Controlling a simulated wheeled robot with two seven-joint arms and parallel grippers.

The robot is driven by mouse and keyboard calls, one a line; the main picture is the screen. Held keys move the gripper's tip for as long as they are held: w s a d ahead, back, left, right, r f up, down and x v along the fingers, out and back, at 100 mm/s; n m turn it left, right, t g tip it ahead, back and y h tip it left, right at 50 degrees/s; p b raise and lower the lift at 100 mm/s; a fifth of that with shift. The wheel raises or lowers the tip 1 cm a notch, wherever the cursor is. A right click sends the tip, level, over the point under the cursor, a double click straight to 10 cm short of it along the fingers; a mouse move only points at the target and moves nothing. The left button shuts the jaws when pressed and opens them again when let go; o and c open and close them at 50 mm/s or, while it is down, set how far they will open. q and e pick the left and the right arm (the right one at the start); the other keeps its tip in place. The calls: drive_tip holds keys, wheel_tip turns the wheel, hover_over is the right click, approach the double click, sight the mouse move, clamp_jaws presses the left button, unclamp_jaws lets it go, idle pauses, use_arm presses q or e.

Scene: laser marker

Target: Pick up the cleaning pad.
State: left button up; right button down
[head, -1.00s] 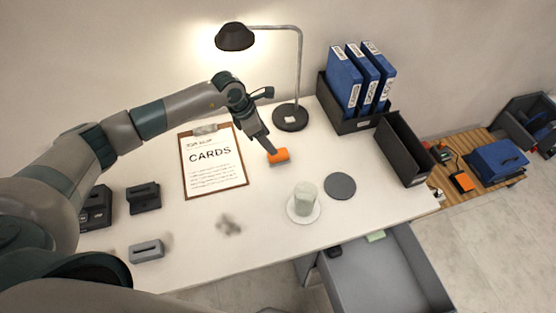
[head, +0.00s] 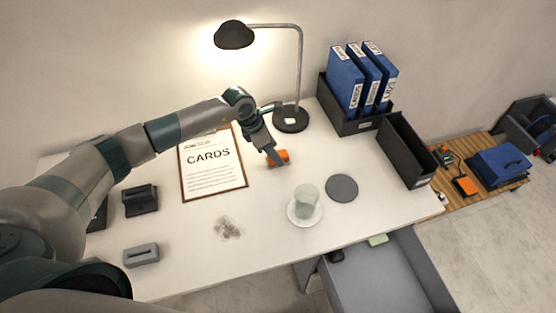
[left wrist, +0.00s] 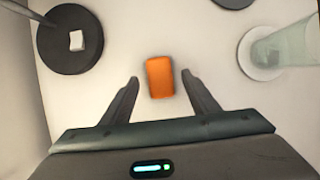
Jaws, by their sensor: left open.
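The cleaning pad is a small orange block (head: 282,157) on the white desk, right of the clipboard. In the left wrist view the orange pad (left wrist: 160,77) lies between and just beyond the tips of my open left gripper (left wrist: 159,84), with a gap on each side. In the head view my left gripper (head: 276,160) is over the pad and hides part of it. Nothing is held. My right gripper is not in view.
A lamp base (head: 290,119) stands behind the pad. A glass on a saucer (head: 304,201) and a grey disc (head: 342,188) are in front to the right. The clipboard (head: 213,165) lies to the left. A dark smudge (head: 228,228) marks the desk.

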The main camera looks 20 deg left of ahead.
use_arm(q)
drive_tip(key=shift+x, duration=0.75)
drive_tip(key=shift+c, duration=0.3)
drive_tip(key=c, duration=1.1)
drive_tip(key=shift+r, duration=0.1)
drive_tip(key=shift+r, duration=0.5)
wheel_tip(320, 180, up, 4)
drive_tip(key=shift+f+p, duration=0.1)
drive_tip(key=shift+p, duration=1.1)
drive_tip(key=d+r, duration=0.2)
drive_tip(key=d, duration=0.2)
drive_tip(key=d+r+p, duration=0.1)
drive_tip(key=d+r, duration=0.1)
drive_tip(key=d, duration=0.1)
drive_tip(key=d+r+p, duration=0.1)
drive_tip(key=d+r, duration=0.1)
drive_tip(key=d, duration=0.2)
drive_tip(key=shift+s+d, duration=0.1)
drive_tip(key=shift+d, duration=0.2)
